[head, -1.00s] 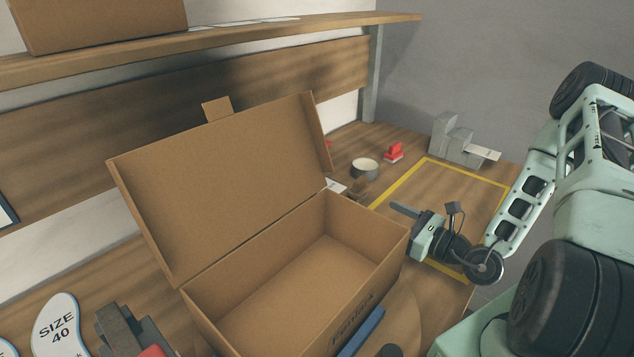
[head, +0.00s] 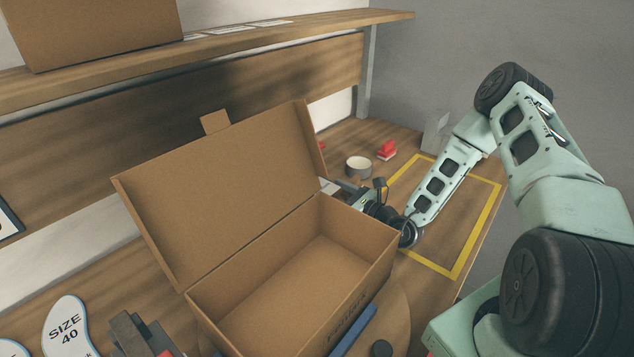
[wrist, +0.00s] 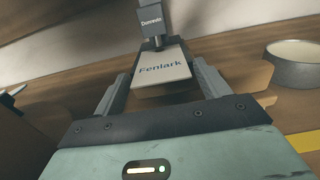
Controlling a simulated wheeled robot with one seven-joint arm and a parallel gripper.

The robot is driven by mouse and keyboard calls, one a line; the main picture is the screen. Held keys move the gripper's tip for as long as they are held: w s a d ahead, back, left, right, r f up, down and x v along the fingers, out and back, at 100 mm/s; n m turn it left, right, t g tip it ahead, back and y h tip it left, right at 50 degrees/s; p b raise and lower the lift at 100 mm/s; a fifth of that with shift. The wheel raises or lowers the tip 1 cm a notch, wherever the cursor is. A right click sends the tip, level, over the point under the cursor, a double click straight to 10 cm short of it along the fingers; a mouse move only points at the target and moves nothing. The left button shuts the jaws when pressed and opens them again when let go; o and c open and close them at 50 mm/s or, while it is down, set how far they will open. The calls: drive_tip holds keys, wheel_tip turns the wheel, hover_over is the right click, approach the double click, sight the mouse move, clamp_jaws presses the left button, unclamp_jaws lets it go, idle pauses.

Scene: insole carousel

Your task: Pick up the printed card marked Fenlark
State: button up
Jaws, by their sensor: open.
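The printed card marked Fenlark (wrist: 163,70) is pale with blue lettering, tilted up in the wrist view. It appears between my gripper's two fingers (wrist: 167,66), with a gap on each side. My gripper is open, and the card is not clamped. A small dark clip or post (wrist: 151,20) with faint lettering stands at the card's top edge and seems to touch it. In the head view my gripper (head: 346,190) is behind the open box's right rear corner. A pale bit, probably the card (head: 328,187), shows there, mostly hidden by the box.
The open cardboard box (head: 215,318) with its raised lid stands close left of my gripper. A round grey tub (head: 358,168) and a red-handled item (head: 387,150) are behind it. A yellow-outlined area (head: 490,205) on the right is largely bare beneath my arm.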

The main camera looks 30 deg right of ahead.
drive_tip(key=shift+w+a, duration=0.15)
drive_tip(key=shift+w, duration=0.25)
drive_tip(key=shift+c, duration=0.3)
drive_tip(key=c, duration=0.7)
drive_tip(key=shift+c, duration=0.2)
drive_tip(key=shift+r+b, duration=0.1)
drive_tip(key=shift+b, duration=0.2)
